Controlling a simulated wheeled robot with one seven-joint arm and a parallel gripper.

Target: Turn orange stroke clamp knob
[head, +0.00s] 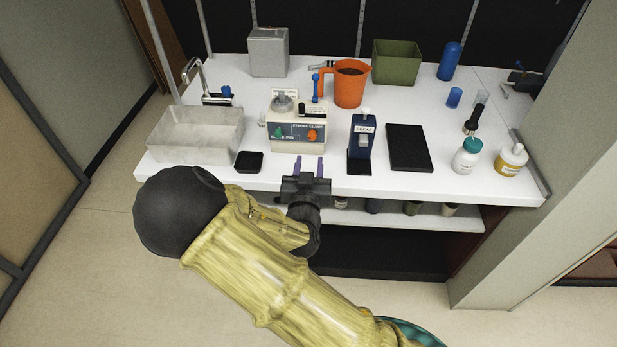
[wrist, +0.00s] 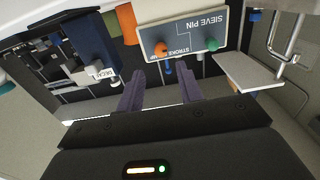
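The orange stroke clamp knob (head: 311,135) is on the right of the front panel of a cream and dark machine (head: 297,112) on the counter. A green knob (head: 278,132) is on the panel's left. In the wrist view, turned over, the orange knob (wrist: 160,48) is by the word STROKE and the green knob (wrist: 211,45) is to its right. My gripper (head: 311,167) is in front of the machine at the counter's front edge, apart from the knob. Its two purple fingers (wrist: 165,82) are spread with nothing between them.
A dark blue DECAF dispenser (head: 362,138) stands right of the machine, with a black pad (head: 408,148) beyond it. A small black tray (head: 249,161) and a grey basin (head: 197,136) are to the left. An orange jug (head: 350,88) stands behind. A lower shelf (head: 400,222) is below.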

